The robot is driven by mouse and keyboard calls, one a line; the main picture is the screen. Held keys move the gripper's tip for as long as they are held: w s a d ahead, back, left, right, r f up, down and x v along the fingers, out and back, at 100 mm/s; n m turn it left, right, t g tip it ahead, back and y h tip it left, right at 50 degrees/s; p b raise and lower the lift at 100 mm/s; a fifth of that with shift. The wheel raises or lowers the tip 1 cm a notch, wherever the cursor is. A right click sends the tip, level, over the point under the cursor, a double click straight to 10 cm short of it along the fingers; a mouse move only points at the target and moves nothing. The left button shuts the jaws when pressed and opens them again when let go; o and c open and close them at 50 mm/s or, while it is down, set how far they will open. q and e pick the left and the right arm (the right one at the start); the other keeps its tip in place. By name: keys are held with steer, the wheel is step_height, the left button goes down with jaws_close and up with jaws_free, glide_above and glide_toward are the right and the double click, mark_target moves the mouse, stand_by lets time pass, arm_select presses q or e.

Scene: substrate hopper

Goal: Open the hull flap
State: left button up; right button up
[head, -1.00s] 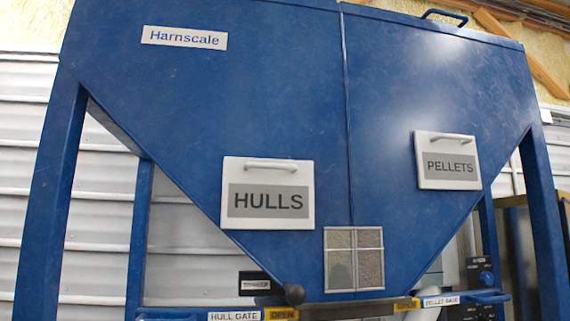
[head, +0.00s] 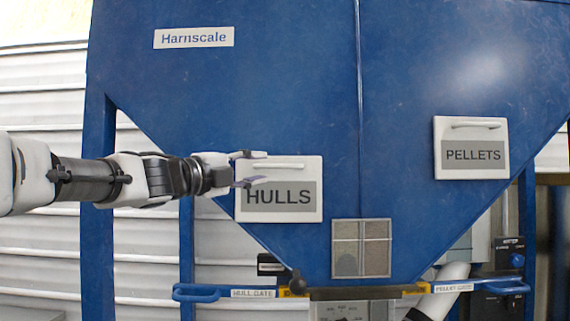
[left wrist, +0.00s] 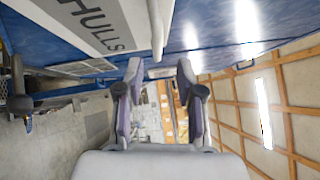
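The hull flap (head: 311,176) is a white square panel marked HULLS, lying flat against the left sloping part of the blue hopper. Its white bar handle (head: 285,166) runs across near its top edge. My left gripper (head: 259,169) reaches in from the left in front of the flap's left part. Its fingers are apart, one nearer the top edge and one lower, with nothing held. In the left wrist view the flap (left wrist: 125,12) is at the top, and the handle (left wrist: 157,28) points towards the gap between the open fingers (left wrist: 158,80). My right gripper is not in view.
The blue hopper (head: 300,90) fills the middle. A similar PELLETS flap (head: 480,120) is on the right. Below are a grey window (head: 361,248), the hull gate's blue handle (head: 197,293) and a switch box (head: 509,254). The space left of the flap holds my left arm.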

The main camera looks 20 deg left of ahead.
mark_target(273, 167)
arm_select(q)
steer(key=w, duration=0.2)
steer(key=w+d+p, duration=0.1)
steer(key=w, duration=0.1)
steer(key=shift+r, duration=0.15)
steer(key=shift+w+d+r+p, duration=0.2)
steer(key=shift+w+d+p, duration=0.35)
steer(key=shift+w+d, duration=0.45)
steer(key=shift+s+d, duration=0.1)
steer(key=shift+d, duration=0.25)
steer(key=shift+a, duration=0.25)
steer(key=shift+a+f, duration=0.1)
steer(key=shift+a, duration=0.15)
jaws_close()
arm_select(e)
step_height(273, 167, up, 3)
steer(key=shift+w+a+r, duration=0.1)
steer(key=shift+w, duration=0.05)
